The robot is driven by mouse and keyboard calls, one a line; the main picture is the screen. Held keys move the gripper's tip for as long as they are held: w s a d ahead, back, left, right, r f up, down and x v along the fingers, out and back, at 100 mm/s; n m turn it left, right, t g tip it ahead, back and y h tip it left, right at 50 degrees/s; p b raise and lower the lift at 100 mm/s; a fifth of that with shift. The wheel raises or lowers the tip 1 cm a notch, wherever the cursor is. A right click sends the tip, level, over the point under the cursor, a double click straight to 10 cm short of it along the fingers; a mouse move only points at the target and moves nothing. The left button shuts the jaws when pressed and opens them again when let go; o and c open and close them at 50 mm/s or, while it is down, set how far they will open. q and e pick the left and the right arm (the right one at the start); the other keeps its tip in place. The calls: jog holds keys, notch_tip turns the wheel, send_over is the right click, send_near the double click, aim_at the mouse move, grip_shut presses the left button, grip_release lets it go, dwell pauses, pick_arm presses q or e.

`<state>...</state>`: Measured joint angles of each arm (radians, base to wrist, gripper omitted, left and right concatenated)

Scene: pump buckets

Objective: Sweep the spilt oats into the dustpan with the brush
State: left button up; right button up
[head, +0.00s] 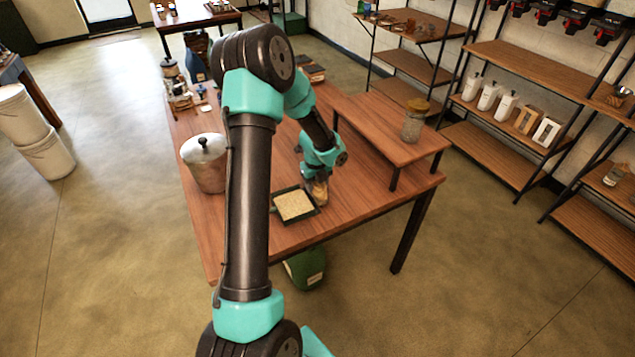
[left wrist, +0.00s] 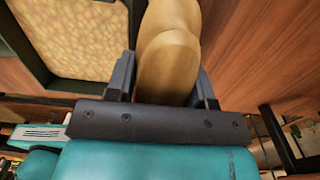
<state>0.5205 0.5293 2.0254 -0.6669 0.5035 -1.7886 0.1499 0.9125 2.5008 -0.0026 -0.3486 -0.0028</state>
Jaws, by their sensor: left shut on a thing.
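The dark square dustpan (head: 317,211) lies on the wooden table, with a layer of pale oats (head: 294,205) inside its rim. In the left wrist view the dustpan's dark rim (left wrist: 95,87) and the oats (left wrist: 75,35) fill the upper left. My left gripper (head: 320,178) is just right of the dustpan, shut on the wooden handle of the brush (left wrist: 168,60). The brush (head: 320,193) shows small beside the pan in the head view; its bristles are hidden or too small to tell. I cannot tell whether it touches the pan. My right gripper is not in view.
A raised wooden shelf (head: 375,125) with a glass jar (head: 414,122) is at the right. The table's front right is clear.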

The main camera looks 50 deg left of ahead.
pick_arm(q)
jog(key=shift+w+r, duration=0.1)
jog(key=shift+r, duration=3.9)
jog(key=shift+w, duration=0.1)
